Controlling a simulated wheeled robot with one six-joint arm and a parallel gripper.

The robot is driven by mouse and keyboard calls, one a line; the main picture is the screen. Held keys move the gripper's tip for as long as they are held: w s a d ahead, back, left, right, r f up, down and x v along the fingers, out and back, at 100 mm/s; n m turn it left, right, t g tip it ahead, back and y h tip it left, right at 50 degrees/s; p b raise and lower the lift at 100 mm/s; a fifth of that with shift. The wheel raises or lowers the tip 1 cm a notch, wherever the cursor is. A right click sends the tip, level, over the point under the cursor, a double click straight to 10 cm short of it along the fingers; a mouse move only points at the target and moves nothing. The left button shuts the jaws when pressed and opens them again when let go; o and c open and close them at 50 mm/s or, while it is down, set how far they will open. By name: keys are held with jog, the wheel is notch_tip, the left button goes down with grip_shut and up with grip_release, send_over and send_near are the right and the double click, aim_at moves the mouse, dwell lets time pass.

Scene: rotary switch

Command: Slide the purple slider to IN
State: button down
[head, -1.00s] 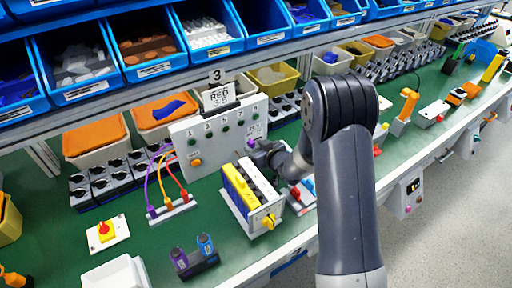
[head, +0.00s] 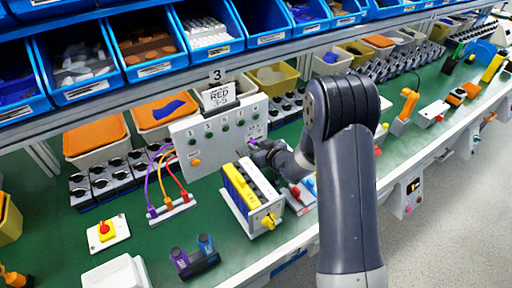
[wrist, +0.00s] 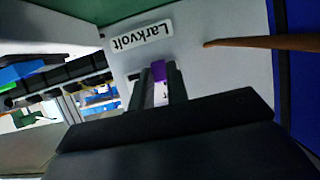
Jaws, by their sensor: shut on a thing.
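The purple slider (wrist: 158,72) sits on a grey panel face and shows in the wrist view between my two dark fingers. My gripper (wrist: 161,85) is shut on it. In the head view my gripper (head: 256,145) is at the right part of the upright grey panel (head: 190,135), and only a little purple shows at its tips. The slider's track and the IN mark are mostly hidden by the fingers, so I cannot read its position.
A white "Larkvolt" label (wrist: 142,36) appears upside down beside the slider. Blue bins (head: 140,75) hang above.

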jog(key=shift+w+d, duration=0.55)
jog(key=shift+d, duration=0.3)
jog(key=shift+w+d, duration=0.55)
jog(key=shift+d, duration=0.25)
jog(key=c, duration=1.4)
grip_release()
jog(key=shift+d, duration=0.1)
jog(key=shift+o, duration=0.2)
notch_tip(320, 180, up, 10)
jog(key=shift+p, duration=0.5)
jog(key=shift+f, duration=0.1)
notch_tip(320, 180, down, 10)
jog(key=shift+f+b, duration=0.1)
jog(key=shift+b, duration=0.25)
jog(key=shift+s+a+r, duration=0.2)
jog(key=shift+s+a, duration=0.05)
jog(key=shift+a, duration=0.25)
